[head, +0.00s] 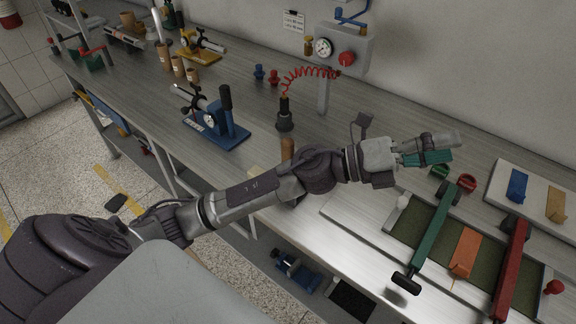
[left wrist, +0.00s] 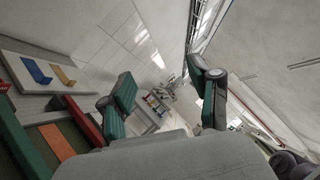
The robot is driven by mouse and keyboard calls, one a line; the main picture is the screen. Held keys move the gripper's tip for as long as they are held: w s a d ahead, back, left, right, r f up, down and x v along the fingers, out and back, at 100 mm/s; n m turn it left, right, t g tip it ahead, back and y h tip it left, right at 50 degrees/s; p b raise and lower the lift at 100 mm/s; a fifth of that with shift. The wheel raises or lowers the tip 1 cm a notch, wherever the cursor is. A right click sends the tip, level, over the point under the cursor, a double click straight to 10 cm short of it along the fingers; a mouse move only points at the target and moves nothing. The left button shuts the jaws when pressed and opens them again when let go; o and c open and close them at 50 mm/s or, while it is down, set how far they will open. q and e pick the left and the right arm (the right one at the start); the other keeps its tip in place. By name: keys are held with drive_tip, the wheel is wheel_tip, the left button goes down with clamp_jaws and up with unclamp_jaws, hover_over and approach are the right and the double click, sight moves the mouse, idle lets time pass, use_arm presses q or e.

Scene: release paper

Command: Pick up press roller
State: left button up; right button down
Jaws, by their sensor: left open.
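My left gripper (head: 448,148) is above the right part of the bench in the head view, pointing right. Its two green-padded fingers stand apart with nothing between them in the left wrist view (left wrist: 160,82). No thing is clearly recognisable as a press roller. A green bar (head: 434,235) with black round ends lies across a green panel, in front of the gripper. A red bar (head: 511,268), also with black ends, lies to its right; it also shows in the left wrist view (left wrist: 84,121). My right gripper is not seen.
An orange strip (head: 467,252) lies between the bars. A pale board (head: 530,202) holds blue and yellow pieces. Red and green rings (head: 442,179) lie near the gripper. A gauge box (head: 340,48) with a red coiled hose (head: 310,72) stands at the back. A blue-based press (head: 216,127) stands left.

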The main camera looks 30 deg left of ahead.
use_arm(q)
wheel_tip(320, 180, down, 2)
drive_tip(key=s+d+m+g, duration=0.1)
drive_tip(key=m+g, duration=0.5)
drive_tip(key=m, duration=0.1)
drive_tip(key=m+g+y, duration=0.5)
drive_tip(key=m+y, duration=0.1)
drive_tip(key=y, duration=1.3)
hover_over(286, 139)
drive_tip(key=f, duration=0.6)
drive_tip(key=shift+d, duration=0.35)
drive_tip(key=f, duration=0.2)
drive_tip(key=f+p, duration=0.1)
drive_tip(key=f, duration=0.2)
drive_tip(key=f+p, duration=0.1)
drive_tip(key=f, duration=0.1)
drive_tip(key=shift+a+f, duration=0.3)
drive_tip(key=f+p, duration=0.1)
drive_tip(key=f, duration=0.2)
drive_tip(key=f+p, duration=0.1)
drive_tip(key=f, duration=0.1)
drive_tip(key=shift+s+d+f+p, duration=0.1)
drive_tip(key=shift+d+f+p, duration=0.1)
drive_tip(key=shift+d+p, duration=0.15)
drive_tip(key=shift+f, duration=0.3)
drive_tip(key=shift+r, duration=0.1)
clamp_jaws()
